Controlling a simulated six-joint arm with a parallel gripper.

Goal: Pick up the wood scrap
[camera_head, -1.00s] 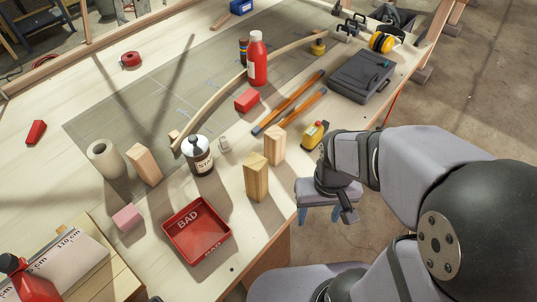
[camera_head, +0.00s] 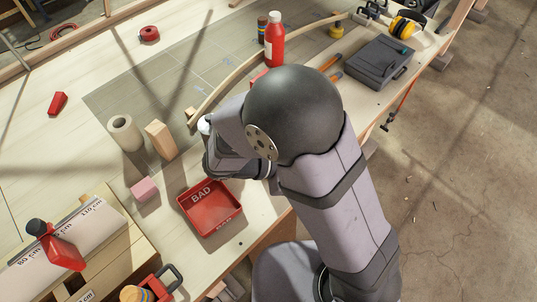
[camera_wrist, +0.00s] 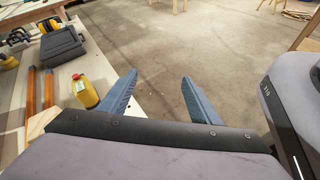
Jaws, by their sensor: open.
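Several upright wooden blocks could be the wood scrap; I cannot tell which one it is. One wooden block (camera_head: 160,139) stands right of the paper roll in the head view. Part of a pale wooden block (camera_wrist: 42,120) shows at the lower left of the wrist view. Other blocks near the bench's front edge are hidden behind my arm in the head view. My gripper (camera_wrist: 160,77) is open and empty, with its two blue fingers apart over the floor beyond the bench edge. It is hidden by my arm in the head view.
A red BAD tray (camera_head: 211,208) lies near the front edge, with a pink block (camera_head: 145,190) to its left. A paper roll (camera_head: 125,133), red bottle (camera_head: 274,40) and dark case (camera_head: 379,62) stand on the bench. A yellow bottle (camera_wrist: 84,91) stands left of my fingers.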

